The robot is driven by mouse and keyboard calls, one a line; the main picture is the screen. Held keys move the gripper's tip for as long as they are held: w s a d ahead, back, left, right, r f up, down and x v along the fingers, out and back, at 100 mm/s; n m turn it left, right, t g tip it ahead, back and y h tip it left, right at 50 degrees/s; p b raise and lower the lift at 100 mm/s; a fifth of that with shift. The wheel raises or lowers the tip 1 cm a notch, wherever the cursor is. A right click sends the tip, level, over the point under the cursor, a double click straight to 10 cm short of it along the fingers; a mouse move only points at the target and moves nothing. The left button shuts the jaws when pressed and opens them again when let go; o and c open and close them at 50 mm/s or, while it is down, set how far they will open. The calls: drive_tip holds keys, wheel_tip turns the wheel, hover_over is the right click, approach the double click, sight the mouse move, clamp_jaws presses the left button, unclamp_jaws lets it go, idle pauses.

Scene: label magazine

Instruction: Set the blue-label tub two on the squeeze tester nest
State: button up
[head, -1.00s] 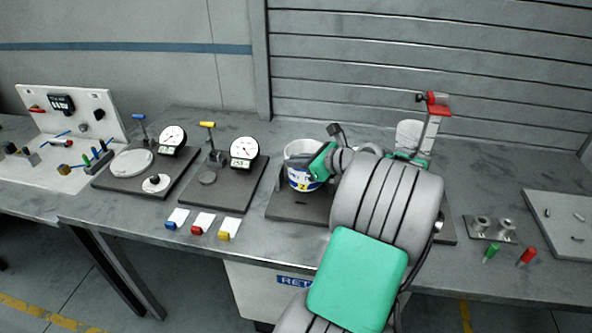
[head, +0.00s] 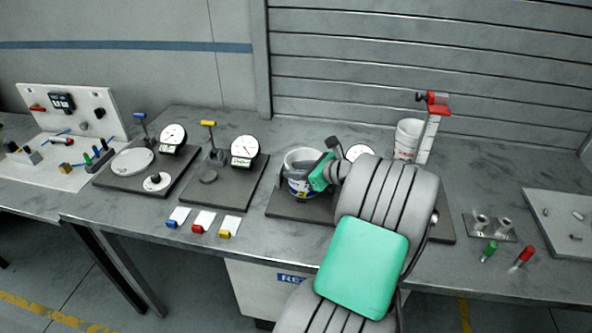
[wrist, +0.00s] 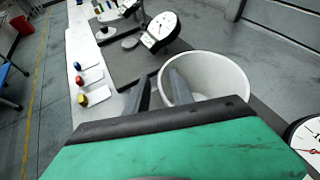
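The blue-label tub two (head: 300,187) is a white tub with a blue band and a figure. It appears upright over the left part of a dark base plate (head: 285,208) with a dial behind my arm. Its underside and any nest below are hidden. My gripper (head: 313,176) is at the tub's right side in the head view. In the wrist view the fingers (wrist: 160,90) stand apart, one inside the tub (wrist: 215,72) and one outside, with its wall between them. A gap shows beside the outer finger.
Two testers with dials (head: 172,136) (head: 244,148) stand to the left, with blue, red and yellow tagged blocks (head: 203,222) in front. A red-marked white tub (head: 406,140) stands beside a red-topped post (head: 433,108). Green and red pegs (head: 523,257) lie at the right.

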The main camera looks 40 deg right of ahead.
drive_tip(key=b+v, duration=0.1)
drive_tip(key=v, duration=1.1)
drive_tip(key=w+a+f+n+g, duration=0.1)
drive_tip(key=w+a+n+g, duration=0.25)
drive_tip(key=a+n, duration=0.55)
drive_tip(key=w+a+f+n+g, duration=0.1)
drive_tip(key=w+a+n+g, duration=0.1)
drive_tip(key=w+a+n, duration=0.65)
drive_tip(key=s+a+f+n+g+h, duration=0.2)
drive_tip(key=s+a+n+g, duration=0.1)
drive_tip(key=s+a+n, duration=1.1)
drive_tip(key=shift+s+a+n, duration=0.4)
drive_tip(key=shift+a+n, duration=0.25)
drive_tip(key=shift+a, duration=0.5)
drive_tip(key=shift+s, duration=0.15)
